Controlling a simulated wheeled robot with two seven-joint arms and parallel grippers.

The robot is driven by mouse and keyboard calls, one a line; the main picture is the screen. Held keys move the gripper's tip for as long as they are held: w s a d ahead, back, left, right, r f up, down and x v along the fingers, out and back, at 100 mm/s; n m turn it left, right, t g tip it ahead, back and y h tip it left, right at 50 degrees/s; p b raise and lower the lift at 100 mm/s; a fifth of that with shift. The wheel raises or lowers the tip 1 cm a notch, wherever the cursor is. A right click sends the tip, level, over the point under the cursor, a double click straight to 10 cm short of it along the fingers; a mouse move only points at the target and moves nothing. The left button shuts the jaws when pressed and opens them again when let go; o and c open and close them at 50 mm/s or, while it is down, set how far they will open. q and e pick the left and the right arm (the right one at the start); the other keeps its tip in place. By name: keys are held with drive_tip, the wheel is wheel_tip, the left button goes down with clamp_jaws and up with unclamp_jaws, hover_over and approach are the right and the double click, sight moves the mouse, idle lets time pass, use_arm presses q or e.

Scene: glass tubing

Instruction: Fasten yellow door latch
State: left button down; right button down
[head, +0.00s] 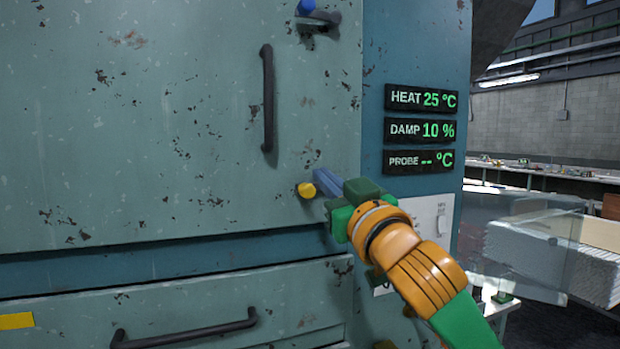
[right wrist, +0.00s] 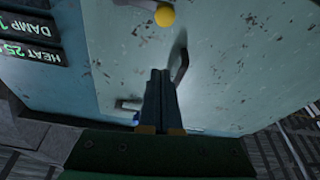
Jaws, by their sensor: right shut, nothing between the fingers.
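The yellow door latch shows as a round yellow knob (head: 306,190) at the lower right corner of the closed-looking teal door (head: 190,130). Its lever is mostly hidden behind my right gripper in the head view. In the right wrist view the yellow knob (right wrist: 165,16) is at the top edge, with a dark lever part (right wrist: 142,4) running left from it. My right gripper (head: 322,179) is shut and empty, its fingertips just right of and slightly above the knob. In the wrist view its fingertips (right wrist: 160,72) sit apart from the knob; contact is unclear in the head view. My left gripper is out of view.
A second latch with a blue knob (head: 306,6) is at the top of the door. A dark vertical handle (head: 268,98) stands out from the door. A drawer handle (head: 185,331) lies below. Display panels (head: 420,130) are on the frame at right.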

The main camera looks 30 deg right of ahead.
drive_tip(key=r+p+x, duration=0.1)
drive_tip(key=p+x, duration=0.4)
drive_tip(key=x, duration=0.3)
drive_tip(key=f, duration=0.5)
drive_tip(key=shift+w+d+b, duration=0.1)
drive_tip(key=shift+d+b, duration=0.25)
drive_tip(key=shift+b, duration=0.05)
